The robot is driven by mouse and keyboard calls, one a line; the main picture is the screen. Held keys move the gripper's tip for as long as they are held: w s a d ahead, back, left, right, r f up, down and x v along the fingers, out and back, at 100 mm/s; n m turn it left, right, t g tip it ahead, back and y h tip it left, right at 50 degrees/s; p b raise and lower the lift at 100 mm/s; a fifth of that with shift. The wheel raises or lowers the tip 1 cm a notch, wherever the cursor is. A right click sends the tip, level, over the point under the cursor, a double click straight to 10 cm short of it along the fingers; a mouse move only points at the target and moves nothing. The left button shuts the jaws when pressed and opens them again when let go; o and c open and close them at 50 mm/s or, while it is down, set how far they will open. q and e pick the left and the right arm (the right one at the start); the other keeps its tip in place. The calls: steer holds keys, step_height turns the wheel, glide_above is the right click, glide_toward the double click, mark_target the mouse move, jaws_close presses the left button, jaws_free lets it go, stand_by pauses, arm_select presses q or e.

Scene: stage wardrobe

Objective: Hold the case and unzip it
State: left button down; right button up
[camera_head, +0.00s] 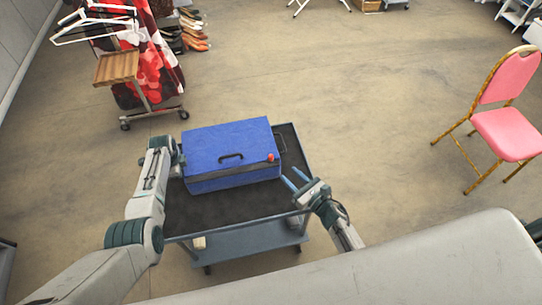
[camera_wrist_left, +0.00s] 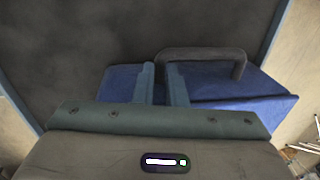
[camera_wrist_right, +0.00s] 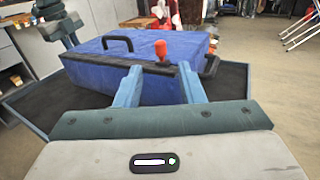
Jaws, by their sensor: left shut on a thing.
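The blue case (camera_head: 226,146) lies flat on the cart, with a black handle (camera_head: 231,157) on top and a dark zip band along its front. A red zip pull (camera_head: 271,157) sits at the case's front right corner; it also shows in the right wrist view (camera_wrist_right: 161,49). My left gripper (camera_head: 177,158) is at the case's left end. In the left wrist view its fingers (camera_wrist_left: 161,72) are close together around one leg of the dark side handle (camera_wrist_left: 205,53). My right gripper (camera_head: 291,178) is open and empty, in front of the red pull and short of it.
The cart (camera_head: 230,208) has a dark top with bare room in front of the case, and a lower shelf. A clothes rack (camera_head: 140,65) stands at the back left. A pink chair (camera_head: 508,120) stands at the right. The floor between is clear.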

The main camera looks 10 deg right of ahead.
mark_target(271, 156)
steer(key=x, duration=1.1)
jaws_close()
